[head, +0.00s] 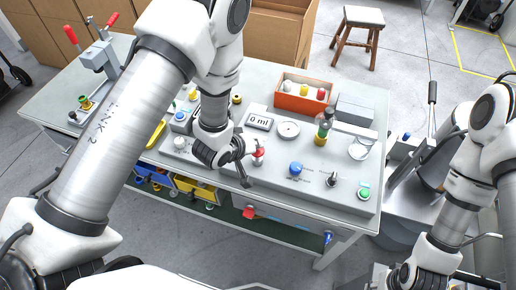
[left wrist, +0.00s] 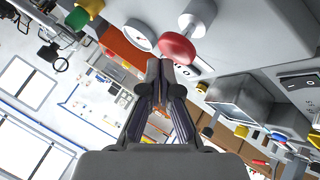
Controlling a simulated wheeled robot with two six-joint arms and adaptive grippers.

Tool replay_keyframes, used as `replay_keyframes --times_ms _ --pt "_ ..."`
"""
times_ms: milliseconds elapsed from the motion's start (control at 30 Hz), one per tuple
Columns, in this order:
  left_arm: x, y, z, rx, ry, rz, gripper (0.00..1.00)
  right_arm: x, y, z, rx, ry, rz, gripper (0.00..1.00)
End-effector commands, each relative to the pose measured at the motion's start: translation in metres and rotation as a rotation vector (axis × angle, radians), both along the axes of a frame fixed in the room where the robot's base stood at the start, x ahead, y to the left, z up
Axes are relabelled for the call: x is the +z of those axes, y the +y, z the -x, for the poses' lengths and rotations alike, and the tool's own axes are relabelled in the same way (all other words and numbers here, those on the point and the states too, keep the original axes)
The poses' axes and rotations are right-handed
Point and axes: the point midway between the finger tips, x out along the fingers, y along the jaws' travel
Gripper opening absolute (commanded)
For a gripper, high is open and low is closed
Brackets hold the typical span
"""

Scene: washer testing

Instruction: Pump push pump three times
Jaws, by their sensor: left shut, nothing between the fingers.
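A red-topped push pump (head: 258,156) stands at the front of the grey test panel on the table. In the left wrist view a round red knob (left wrist: 177,48) shows just beyond my fingertips, slightly to the right. My left gripper (head: 243,172) is beside the red pump, on its left, in the head view. In the left wrist view its fingers (left wrist: 160,70) are together with nothing between them. Whether they touch the red knob cannot be told. My right arm is at the right edge; its gripper end (head: 404,277) is low in the picture and unclear.
An orange box (head: 304,97) stands behind.

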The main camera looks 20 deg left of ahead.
Motion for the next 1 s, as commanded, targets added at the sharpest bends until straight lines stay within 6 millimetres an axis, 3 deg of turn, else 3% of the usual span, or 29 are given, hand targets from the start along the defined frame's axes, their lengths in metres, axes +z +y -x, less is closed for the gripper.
replay_keyframes --times_ms 167,1000 --pt "-0.009 0.0 0.0 0.001 0.002 0.0 0.0 -0.005 0.0 0.0 0.0 0.0 0.0 0.4" --pt "-0.015 0.0 0.001 0.0 0.001 0.0 0.0 -0.009 0.0 0.0 0.0 0.0 0.0 0.4"
